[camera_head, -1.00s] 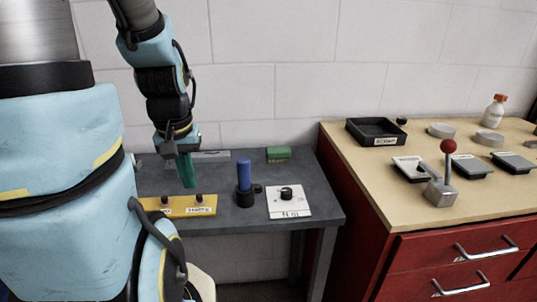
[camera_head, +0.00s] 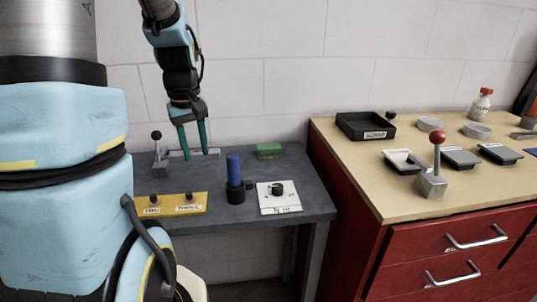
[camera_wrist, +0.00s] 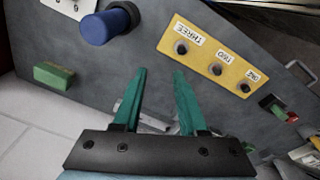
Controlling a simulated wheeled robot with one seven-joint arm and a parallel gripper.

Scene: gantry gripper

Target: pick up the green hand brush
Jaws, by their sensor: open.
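The green hand brush (camera_head: 269,151) looks like a small green block and lies at the back of the grey table, near the wall. In the wrist view it shows at the left (camera_wrist: 54,77). My gripper (camera_head: 195,152) hangs fingers-down above the back left of the table, to the left of the brush and apart from it. Its two teal fingers (camera_wrist: 160,72) are spread, with nothing between them.
The grey table (camera_head: 310,205) also holds a blue upright handle (camera_head: 234,170), a white dial plate (camera_head: 279,204), a yellow panel (camera_head: 178,204) and a black-knobbed lever (camera_head: 157,137). A red cabinet (camera_head: 455,262) with a cluttered tan top stands at the right.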

